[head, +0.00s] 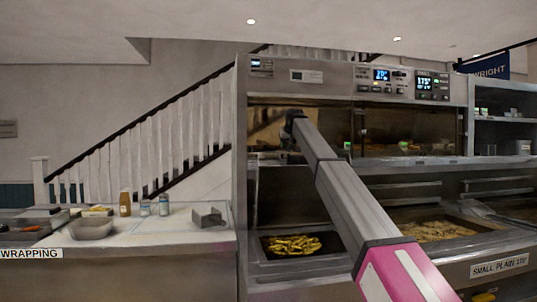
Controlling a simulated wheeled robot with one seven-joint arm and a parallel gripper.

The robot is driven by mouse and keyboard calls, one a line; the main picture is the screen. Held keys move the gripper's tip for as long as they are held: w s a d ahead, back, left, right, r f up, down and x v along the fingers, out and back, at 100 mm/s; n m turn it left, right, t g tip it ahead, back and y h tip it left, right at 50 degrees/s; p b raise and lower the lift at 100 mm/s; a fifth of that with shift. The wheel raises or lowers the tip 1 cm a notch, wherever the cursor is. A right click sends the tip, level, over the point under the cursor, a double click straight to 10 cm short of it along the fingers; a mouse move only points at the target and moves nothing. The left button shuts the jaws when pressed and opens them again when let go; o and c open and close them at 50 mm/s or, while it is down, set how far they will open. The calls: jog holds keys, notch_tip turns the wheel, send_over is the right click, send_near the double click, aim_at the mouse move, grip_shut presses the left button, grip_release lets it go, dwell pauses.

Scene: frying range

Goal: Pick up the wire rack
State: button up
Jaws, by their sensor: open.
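My arm reaches from the lower right up to the lit upper compartment of the range. My gripper (289,142) is small and dark at the arm's end, in front of that compartment's left part. It is open, and I see nothing held in it; its fingers are hard to make out. I cannot clearly pick out the wire rack. The compartment's inside is dim and partly hidden behind my arm.
The frying range (241,190) has controls on top and a shelf ledge below the compartment. A fryer pan (262,266) holds chips, and a wider one lies right. On the left counter (175,240) stand a bowl (91,229), bottles and a metal box (208,217).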

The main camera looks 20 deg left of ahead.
grip_shut()
jog(key=shift+s+r, duration=0.1)
